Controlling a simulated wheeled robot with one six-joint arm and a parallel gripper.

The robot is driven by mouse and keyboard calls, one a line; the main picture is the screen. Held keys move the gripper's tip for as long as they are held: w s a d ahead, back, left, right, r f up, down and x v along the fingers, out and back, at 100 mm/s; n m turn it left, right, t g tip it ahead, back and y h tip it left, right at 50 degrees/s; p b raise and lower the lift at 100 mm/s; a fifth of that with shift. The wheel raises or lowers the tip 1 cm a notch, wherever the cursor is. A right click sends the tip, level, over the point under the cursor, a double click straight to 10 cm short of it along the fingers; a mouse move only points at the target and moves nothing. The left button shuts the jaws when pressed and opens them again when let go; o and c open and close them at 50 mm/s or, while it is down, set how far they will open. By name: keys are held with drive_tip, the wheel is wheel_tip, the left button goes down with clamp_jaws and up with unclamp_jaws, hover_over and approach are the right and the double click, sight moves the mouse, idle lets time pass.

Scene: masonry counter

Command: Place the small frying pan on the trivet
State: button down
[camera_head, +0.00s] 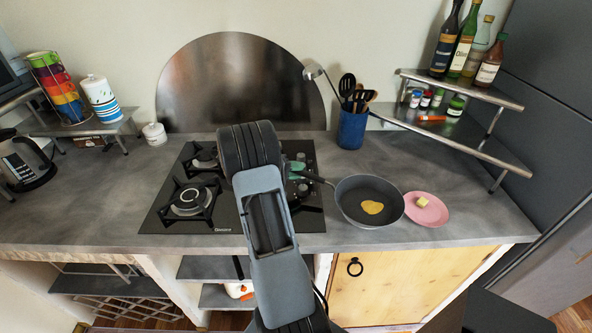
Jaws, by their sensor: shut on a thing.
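The small frying pan (353,203) is dark grey and round, with a yellow piece of food (372,207) inside. It is at the right of the hob, over the counter; I cannot tell whether it touches the counter. Its handle (318,179) points left toward my gripper (296,171), whose teal fingertips are shut on the handle's end. My arm hides most of the gripper. The black hob (155,222) has dark metal supports over its burners, including a front left trivet (207,207) and one behind it (201,162). No separate loose trivet shows.
A pink plate (434,215) with a yellow piece stands close to the pan's right. A blue utensil pot (351,131) stands behind. A metal shelf (460,146) with bottles and jars is at the right. Bare counter lies left of the hob; my arm covers the hob's middle.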

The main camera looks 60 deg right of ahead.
drive_tip(key=c, duration=1)
unclamp_jaws()
drive_tip(key=shift+a, duration=0.1)
